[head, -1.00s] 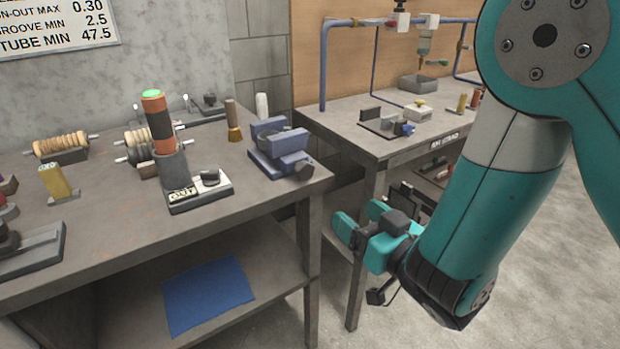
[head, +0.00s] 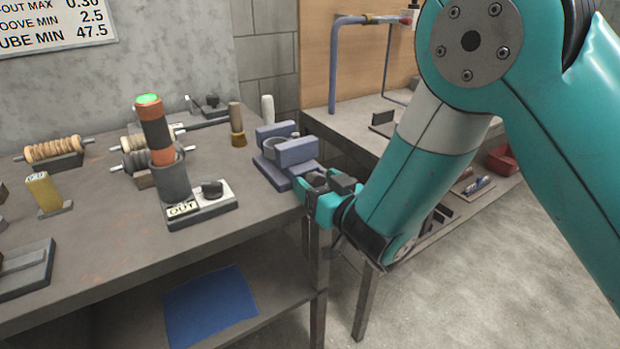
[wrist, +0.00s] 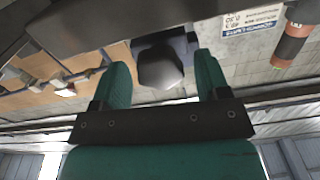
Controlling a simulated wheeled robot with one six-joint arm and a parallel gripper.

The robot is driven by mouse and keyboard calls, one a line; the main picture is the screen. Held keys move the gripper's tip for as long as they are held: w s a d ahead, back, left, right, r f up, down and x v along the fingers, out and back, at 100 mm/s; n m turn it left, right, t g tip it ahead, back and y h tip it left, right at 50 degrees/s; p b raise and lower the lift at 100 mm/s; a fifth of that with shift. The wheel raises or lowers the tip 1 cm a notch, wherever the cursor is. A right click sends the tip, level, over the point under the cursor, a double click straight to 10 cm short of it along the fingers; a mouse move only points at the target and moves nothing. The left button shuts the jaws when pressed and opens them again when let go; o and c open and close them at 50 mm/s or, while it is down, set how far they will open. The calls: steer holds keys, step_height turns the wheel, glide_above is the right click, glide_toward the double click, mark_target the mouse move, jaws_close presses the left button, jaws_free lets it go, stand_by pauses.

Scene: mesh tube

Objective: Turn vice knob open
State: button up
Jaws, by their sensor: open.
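The blue vice (head: 285,152) sits on the near workbench at its right end, with a round grey part between its two jaws. In the head view my gripper (head: 312,186) is at the vice's front right side and hides its knob. In the wrist view the dark faceted knob (wrist: 159,69) lies between my two teal fingers (wrist: 158,80). The fingers are open, with a gap showing on each side of the knob. I cannot tell whether either finger touches it.
The workbench (head: 110,240) also holds a black and orange tube in a grey holder (head: 174,185) with a small dial base left of the vice. Spools stand further left. A second bench (head: 350,118) stands behind on the right. Open floor lies at the right.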

steer(key=shift+w+a, duration=0.1)
steer(key=c, duration=0.9)
steer(key=n, duration=0.4)
steer(key=o, duration=0.9)
